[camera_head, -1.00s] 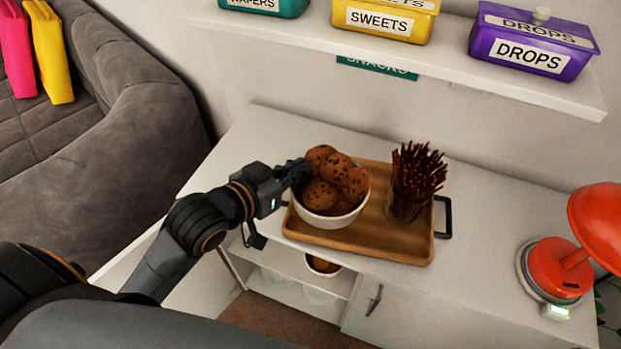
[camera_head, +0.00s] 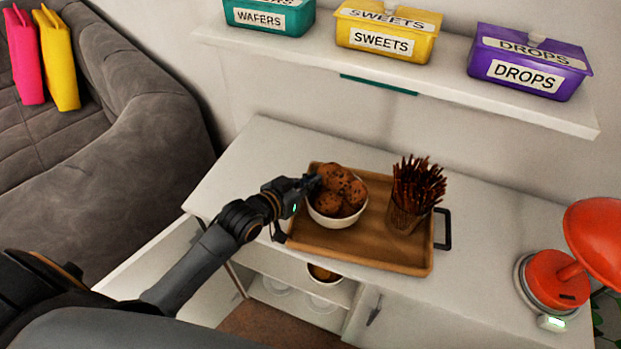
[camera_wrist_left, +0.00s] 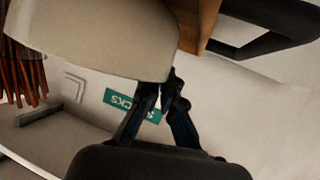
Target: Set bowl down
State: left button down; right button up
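A white bowl (camera_head: 340,219) full of chocolate-chip cookies (camera_head: 338,188) is at the left half of the wooden tray (camera_head: 375,253) on the counter. It looks upright and very low; I cannot tell for sure whether its base touches the tray. My left gripper (camera_head: 312,183) is at the bowl's left rim, its fingers closed on it. In the left wrist view the bowl's pale wall (camera_wrist_left: 95,38) fills the upper left, with the fingertips (camera_wrist_left: 163,88) at its edge. The tray's edge (camera_wrist_left: 198,22) shows beside it. My right gripper is out of view.
A glass of dark pretzel sticks (camera_head: 405,216) stands on the tray's right half, close to the bowl. A red lamp (camera_head: 556,279) is at the right. A shelf (camera_head: 450,88) with labelled boxes hangs above. Another bowl (camera_head: 323,274) is in the open compartment below.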

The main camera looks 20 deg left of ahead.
pick_arm(q)
jog(key=c, duration=1.5)
grip_release()
jog(key=shift+f, duration=0.1)
jog(key=shift+r, duration=0.2)
jog(key=shift+s, duration=0.35)
jog(key=b+v, duration=0.1)
jog(key=v, duration=1)
jog(key=shift+s+a+r+b, duration=0.1)
jog(key=shift+s+b, duration=0.05)
jog(key=shift+b, duration=0.15)
